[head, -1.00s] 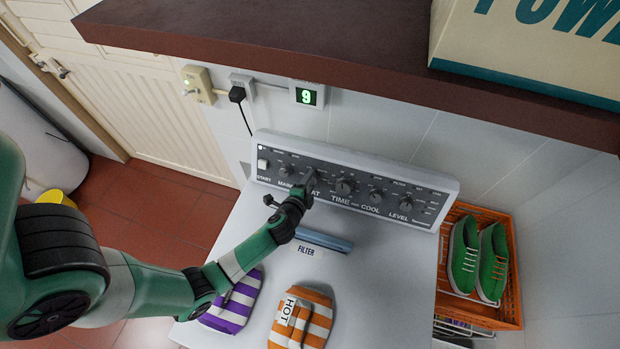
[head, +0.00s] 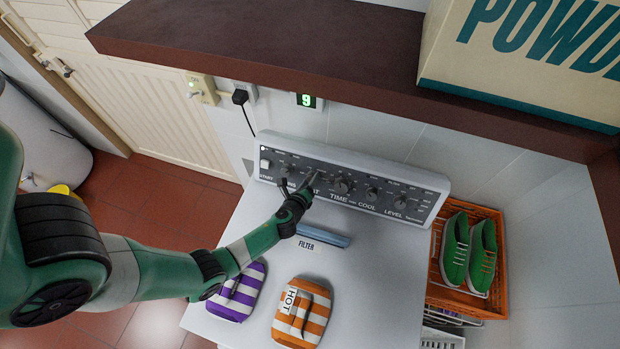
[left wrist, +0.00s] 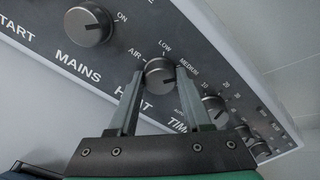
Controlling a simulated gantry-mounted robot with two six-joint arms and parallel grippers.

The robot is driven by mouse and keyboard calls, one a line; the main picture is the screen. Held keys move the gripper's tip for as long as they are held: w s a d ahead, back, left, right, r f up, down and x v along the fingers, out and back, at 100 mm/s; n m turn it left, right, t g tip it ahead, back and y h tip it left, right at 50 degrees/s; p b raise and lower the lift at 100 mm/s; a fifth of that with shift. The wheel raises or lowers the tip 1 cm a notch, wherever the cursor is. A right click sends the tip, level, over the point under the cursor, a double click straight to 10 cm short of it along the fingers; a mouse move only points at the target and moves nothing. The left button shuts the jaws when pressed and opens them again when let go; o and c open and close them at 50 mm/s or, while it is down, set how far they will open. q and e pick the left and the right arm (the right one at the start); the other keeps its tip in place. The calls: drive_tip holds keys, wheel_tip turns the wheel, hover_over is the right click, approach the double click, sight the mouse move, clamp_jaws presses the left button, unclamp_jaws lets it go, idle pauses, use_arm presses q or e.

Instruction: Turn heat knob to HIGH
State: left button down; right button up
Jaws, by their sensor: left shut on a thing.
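The HEAT knob (left wrist: 158,76) is a small dark grey knob on the dryer's control panel (head: 411,178). In the left wrist view, the labels AIR, LOW and MEDIUM show around it. HIGH does not show, and I cannot tell which label its mark points at. My left gripper (left wrist: 158,88) has one finger on each side of this knob and is shut on it. In the head view the left gripper (head: 313,181) covers the knob. My right gripper is not in view.
The MAINS knob (left wrist: 88,25) is to the left of HEAT and the TIME knob (head: 341,185) to its right. A dark brown shelf (head: 250,45) overhangs behind the panel. Purple (head: 238,291) and orange (head: 302,312) striped mitts lie on the dryer top. Green shoes (head: 455,249) sit in an orange crate.

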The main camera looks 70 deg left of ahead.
use_arm(q)
drive_tip(key=m+p, duration=0.2)
drive_tip(key=m, duration=0.3)
drive_tip(key=shift+w+r, duration=0.1)
drive_tip(key=shift+r, duration=0.05)
drive_tip(key=m+p, duration=0.1)
drive_tip(key=m, duration=0.4)
drive_tip(key=shift+m+g, duration=0.3)
idle(0.3)
drive_tip(key=shift+c, duration=1.7)
unclamp_jaws()
drive_tip(key=shift+d, duration=0.1)
